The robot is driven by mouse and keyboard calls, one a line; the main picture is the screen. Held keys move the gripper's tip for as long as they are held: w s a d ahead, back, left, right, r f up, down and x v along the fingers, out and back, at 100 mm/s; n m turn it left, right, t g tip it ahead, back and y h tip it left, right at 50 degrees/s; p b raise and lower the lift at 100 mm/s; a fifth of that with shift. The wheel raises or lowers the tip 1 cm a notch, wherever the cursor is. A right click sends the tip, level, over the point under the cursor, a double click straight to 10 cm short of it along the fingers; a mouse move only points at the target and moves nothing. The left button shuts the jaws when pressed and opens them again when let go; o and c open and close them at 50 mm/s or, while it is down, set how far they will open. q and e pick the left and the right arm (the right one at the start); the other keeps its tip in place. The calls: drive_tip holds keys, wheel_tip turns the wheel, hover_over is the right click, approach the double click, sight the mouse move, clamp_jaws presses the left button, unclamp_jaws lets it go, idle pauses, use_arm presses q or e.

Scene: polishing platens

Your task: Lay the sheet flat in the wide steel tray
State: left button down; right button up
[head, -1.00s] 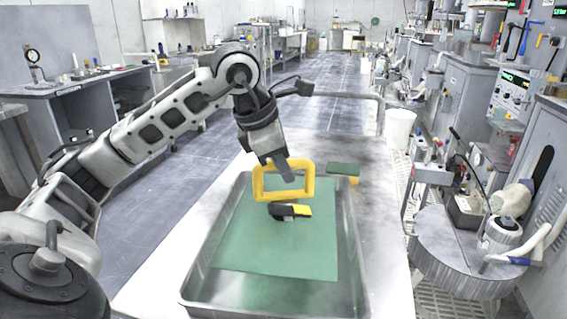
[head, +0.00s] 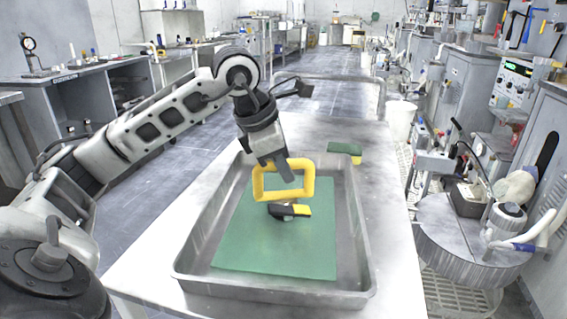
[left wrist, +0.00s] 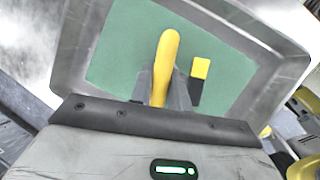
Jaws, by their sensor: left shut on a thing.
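The green sheet (head: 245,250) is inside the wide steel tray (head: 186,270), level, with its edges within the tray walls. I cannot tell whether it touches the tray floor all over. A yellow loop handle (head: 311,180) stands above the sheet, with a black and yellow lever (head: 290,211) at its base. My left gripper (head: 282,176) is shut on the top of the handle. In the left wrist view the handle (left wrist: 168,50) is between the fingers, with the sheet (left wrist: 120,50) and tray wall (left wrist: 75,45) behind. My right gripper is not in view.
The tray stands on a pale table (head: 390,230). A green and yellow sponge (head: 344,153) lies beyond the tray's far right corner. A round metal drum (head: 465,245) stands right of the table. Bare table shows beyond the tray.

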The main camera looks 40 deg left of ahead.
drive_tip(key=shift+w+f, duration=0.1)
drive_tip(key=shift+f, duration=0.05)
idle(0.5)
use_arm(q)
drive_tip(key=c, duration=1.3)
unclamp_jaws()
drive_tip(key=shift+o, duration=0.2)
drive_tip(key=shift+s+f, duration=0.1)
drive_tip(key=shift+f, duration=0.2)
drive_tip(key=p+v, duration=0.3)
drive_tip(key=v, duration=1.3)
drive_tip(key=shift+r+p, duration=0.2)
drive_tip(key=shift+p, duration=0.1)
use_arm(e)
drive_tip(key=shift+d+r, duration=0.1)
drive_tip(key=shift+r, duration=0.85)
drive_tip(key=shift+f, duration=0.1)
